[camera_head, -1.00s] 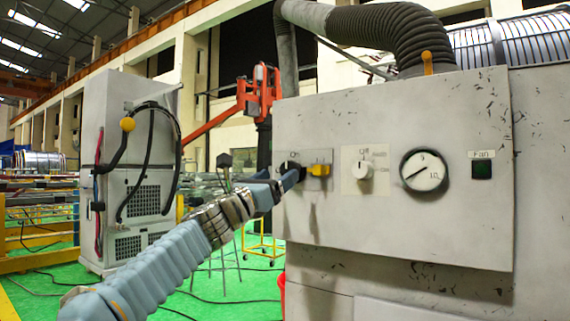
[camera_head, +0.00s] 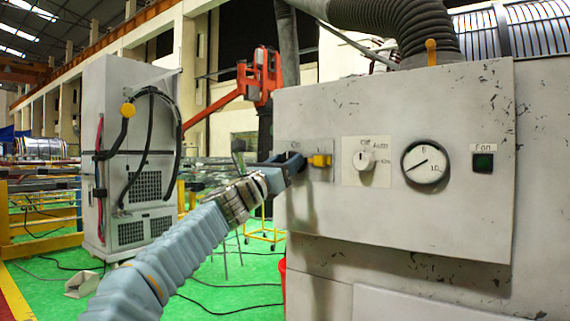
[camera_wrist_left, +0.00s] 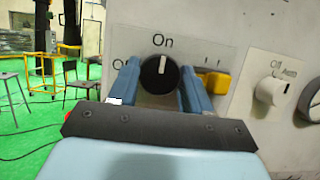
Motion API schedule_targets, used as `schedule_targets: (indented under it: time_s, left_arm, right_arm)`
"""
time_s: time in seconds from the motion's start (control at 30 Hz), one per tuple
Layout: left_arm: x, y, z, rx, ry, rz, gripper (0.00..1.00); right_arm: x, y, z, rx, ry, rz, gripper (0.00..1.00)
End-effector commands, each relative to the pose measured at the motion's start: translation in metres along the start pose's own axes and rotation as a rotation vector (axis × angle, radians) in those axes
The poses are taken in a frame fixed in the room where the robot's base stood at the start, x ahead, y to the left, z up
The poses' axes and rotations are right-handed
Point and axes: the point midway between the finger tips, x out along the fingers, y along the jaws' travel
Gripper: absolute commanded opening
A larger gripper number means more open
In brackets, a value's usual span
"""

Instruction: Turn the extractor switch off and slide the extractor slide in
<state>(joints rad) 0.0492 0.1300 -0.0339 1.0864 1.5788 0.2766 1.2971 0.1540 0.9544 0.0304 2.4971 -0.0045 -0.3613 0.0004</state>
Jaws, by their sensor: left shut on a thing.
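The black round switch (camera_wrist_left: 159,76) on the grey panel shows in the left wrist view, with "On" printed above it and partly hidden lettering to its left. Its white pointer points up, towards "On". My left gripper (camera_wrist_left: 154,93) has one blue finger on each side of the switch and is shut on it. In the head view, my left gripper (camera_head: 290,168) reaches the panel's left end and hides most of the switch. A yellow handle (camera_head: 319,160) sits just right of it. A yellow upright tab (camera_head: 431,50) stands by the hose base. I cannot tell which is the extractor slide. My right gripper is out of view.
Right along the panel (camera_head: 400,225) are a white knob (camera_head: 364,160), a round gauge (camera_head: 426,163) and a dark fan button (camera_head: 483,162). A ribbed hose (camera_head: 400,28) rises above. A grey cabinet (camera_head: 135,195) stands on the green floor at left.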

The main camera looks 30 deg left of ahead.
Motion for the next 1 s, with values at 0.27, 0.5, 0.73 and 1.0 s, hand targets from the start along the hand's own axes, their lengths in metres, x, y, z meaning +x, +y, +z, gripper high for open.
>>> schedule_targets:
  time_s: [0.27,0.5,0.73,1.0]
  left_arm:
    - [-0.0003,-0.0003,-0.0003,-0.036,0.0,0.015,0.18]
    - [-0.0005,-0.0013,-0.0004,-0.163,-0.001,0.066,0.18]
    - [-0.0002,-0.003,0.0003,-0.356,-0.001,0.144,0.18]
    - [0.0004,-0.003,0.0012,-0.592,0.0,0.244,0.18]
  right_arm:
    - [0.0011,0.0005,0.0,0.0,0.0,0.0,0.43]
    - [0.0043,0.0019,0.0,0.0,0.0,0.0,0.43]
    - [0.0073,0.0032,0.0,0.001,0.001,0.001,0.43]
    - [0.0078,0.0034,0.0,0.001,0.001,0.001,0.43]
